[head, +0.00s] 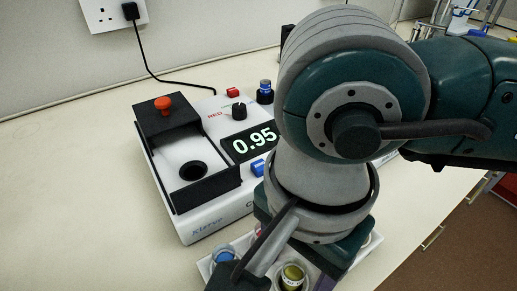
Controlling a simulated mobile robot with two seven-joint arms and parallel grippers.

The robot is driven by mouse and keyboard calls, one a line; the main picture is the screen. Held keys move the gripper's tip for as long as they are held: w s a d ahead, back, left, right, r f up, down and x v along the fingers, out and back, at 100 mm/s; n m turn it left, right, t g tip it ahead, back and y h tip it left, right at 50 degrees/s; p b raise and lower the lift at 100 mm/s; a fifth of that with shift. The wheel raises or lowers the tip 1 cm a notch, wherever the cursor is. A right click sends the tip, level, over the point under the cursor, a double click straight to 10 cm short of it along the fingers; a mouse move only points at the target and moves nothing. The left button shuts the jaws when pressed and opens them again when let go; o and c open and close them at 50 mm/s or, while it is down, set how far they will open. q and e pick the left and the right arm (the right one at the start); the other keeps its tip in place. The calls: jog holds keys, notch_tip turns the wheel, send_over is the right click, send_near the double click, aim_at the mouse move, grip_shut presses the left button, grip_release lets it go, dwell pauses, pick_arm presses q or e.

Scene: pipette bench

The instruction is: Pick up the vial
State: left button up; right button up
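Two capped vials show at the bottom edge: one with a blue cap (223,256) and one with an olive-yellow cap (292,275). They appear to sit in a pale rack (204,264), which is cut off by the frame. My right gripper (262,268) comes down over the rack, with a dark finger part between the two caps. The wrist hides much of it, so I cannot tell whether it is open, shut or touching a vial. My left gripper is not in view.
A white instrument (197,226) with an open black-walled well, an orange-knobbed lid (165,105) and a display reading 0.95 (252,142) stands behind the rack. A black cable (160,76) runs to a wall socket. The bench (70,190) is clear at left.

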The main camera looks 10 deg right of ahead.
jog(key=shift+c, duration=0.4)
grip_shut()
jog(key=shift+r, duration=0.1)
